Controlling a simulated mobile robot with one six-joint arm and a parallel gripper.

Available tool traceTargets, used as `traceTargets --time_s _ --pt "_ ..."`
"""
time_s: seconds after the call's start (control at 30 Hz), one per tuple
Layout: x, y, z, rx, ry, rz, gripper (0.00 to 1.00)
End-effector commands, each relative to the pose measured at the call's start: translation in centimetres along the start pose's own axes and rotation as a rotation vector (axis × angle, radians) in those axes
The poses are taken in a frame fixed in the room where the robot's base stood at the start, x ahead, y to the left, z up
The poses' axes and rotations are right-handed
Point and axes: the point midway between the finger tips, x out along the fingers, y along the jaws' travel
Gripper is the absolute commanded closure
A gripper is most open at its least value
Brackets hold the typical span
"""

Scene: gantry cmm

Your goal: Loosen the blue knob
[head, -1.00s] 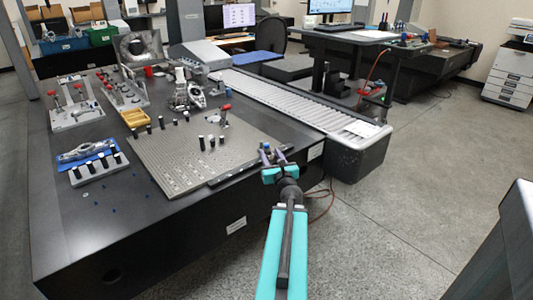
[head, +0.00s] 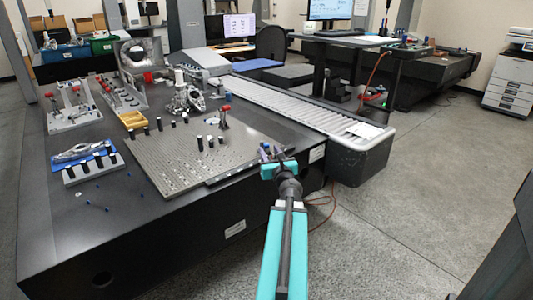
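I cannot make out a blue knob for certain in the head view. My gripper (head: 273,154) is at the end of the teal arm, over the near right edge of the black table (head: 150,250), beside the perforated plate. Its two dark fingers look apart, with nothing visible between them. Several small blue pieces (head: 97,206) lie on the table's left front, too small to identify. A red-topped clamp (head: 224,117) stands on the perforated plate (head: 180,165), left of and beyond my gripper.
Fixtures with red knobs (head: 70,112) and a blue tray (head: 62,161) are on the table's left. A white slatted rail (head: 290,103) runs along its right side. A second black table (head: 430,65) is beyond. The floor (head: 410,200) at right is clear.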

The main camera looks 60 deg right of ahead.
Motion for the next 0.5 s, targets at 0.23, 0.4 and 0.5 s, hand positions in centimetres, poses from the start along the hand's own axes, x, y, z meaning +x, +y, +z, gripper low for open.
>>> traceTargets --time_s 0.23,0.4,0.5 --pt "0.6 -0.1 -0.2 -0.001 -0.003 -0.003 0.61" --pt "1.1 -0.2 0.0 -0.001 -0.004 -0.007 0.61" --pt "2.1 -0.2 0.1 0.0 -0.003 -0.007 0.61"
